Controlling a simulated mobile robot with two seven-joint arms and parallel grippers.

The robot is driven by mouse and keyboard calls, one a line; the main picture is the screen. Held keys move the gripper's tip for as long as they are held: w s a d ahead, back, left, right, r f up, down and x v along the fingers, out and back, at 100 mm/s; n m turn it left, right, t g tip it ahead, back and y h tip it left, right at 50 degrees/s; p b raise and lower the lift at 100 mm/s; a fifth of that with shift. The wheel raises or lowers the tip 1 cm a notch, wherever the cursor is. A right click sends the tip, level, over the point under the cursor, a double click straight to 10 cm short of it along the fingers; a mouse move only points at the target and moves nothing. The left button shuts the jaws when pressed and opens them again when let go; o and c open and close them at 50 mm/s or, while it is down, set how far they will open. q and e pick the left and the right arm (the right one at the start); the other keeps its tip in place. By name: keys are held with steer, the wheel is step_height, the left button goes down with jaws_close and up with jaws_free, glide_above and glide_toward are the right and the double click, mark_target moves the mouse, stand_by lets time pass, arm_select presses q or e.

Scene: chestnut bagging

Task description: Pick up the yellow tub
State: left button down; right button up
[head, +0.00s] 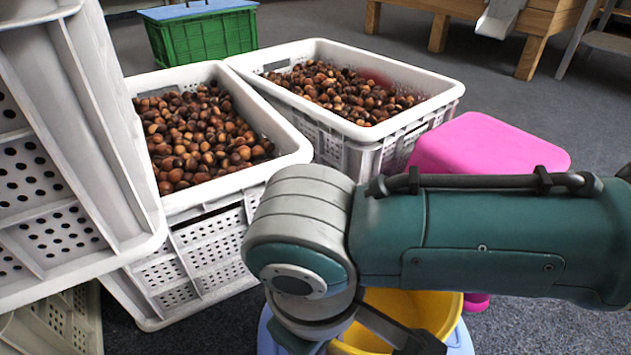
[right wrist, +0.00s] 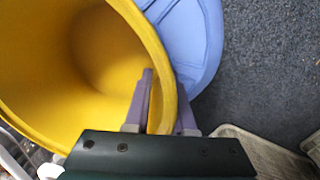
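The yellow tub (head: 425,308) shows low in the head view, partly hidden behind my right arm. It sits on or in front of a light blue round thing (head: 459,341). In the right wrist view the tub (right wrist: 45,70) looks empty and its rim fills the left side. My right gripper (right wrist: 165,95) straddles the tub's rim, one finger inside and one outside. The fingers are apart with the wall between them; I cannot tell whether they press on it. My left gripper is not in view.
Two white crates (head: 290,152) (head: 402,112) of chestnuts stand behind the tub. Stacked white crates (head: 125,150) rise at the left. A pink stool-like thing (head: 490,143) stands at the right, a green crate (head: 205,35) at the back. Grey floor is clear at the right.

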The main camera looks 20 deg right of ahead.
jaws_close()
stand_by(1.1)
